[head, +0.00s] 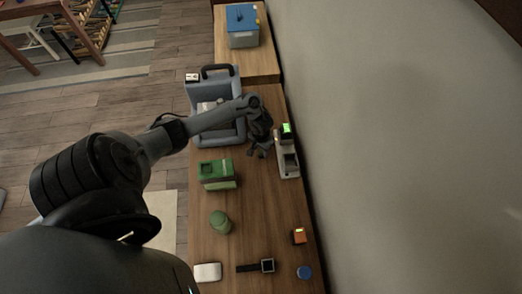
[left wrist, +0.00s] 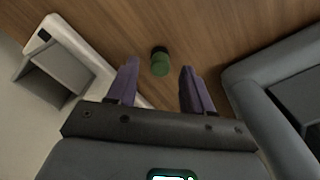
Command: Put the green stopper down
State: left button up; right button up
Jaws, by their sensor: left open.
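The green stopper (left wrist: 159,61) shows in the left wrist view, a small dark and lighter green cylinder at the wooden table top. It lies beyond the fingertips of my left gripper (left wrist: 158,85), near the middle of the gap. The purple-grey fingers are apart and nothing is held between them. In the head view my left gripper (head: 259,149) hangs over the table between the blue-grey case and the pale device, and I cannot make out the stopper there. My right gripper is not seen.
A blue-grey case (head: 199,132) and a pale device (head: 289,164) with a green screen flank the gripper. A green box (head: 217,174), a green jar (head: 220,222), a watch (head: 266,266), an orange item (head: 298,236) and a blue lid (head: 304,272) stand nearer. A wall bounds the right.

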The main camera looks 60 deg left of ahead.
aim_at(261, 152)
pick_arm(q)
notch_tip(261, 152, up, 8)
jog(key=p, duration=0.3)
jog(key=d+r+m+t+p, duration=0.1)
jog(key=d+m+t, duration=0.4)
jog(key=d, duration=1.2)
jog(key=s+d+r+m, duration=0.1)
jog(key=s+d+r, duration=0.2)
jog(key=s+r, duration=0.2)
jog(key=s+d+r+g, duration=0.1)
jog(key=s+d+r, duration=0.2)
jog(key=s+r, duration=0.3)
notch_tip(261, 152, up, 2)
jog(key=shift+s+d+r+m, duration=0.25)
jog(key=shift+s+d+m, duration=0.05)
jog(key=shift+d+m, duration=0.1)
jog(key=shift+r, duration=0.1)
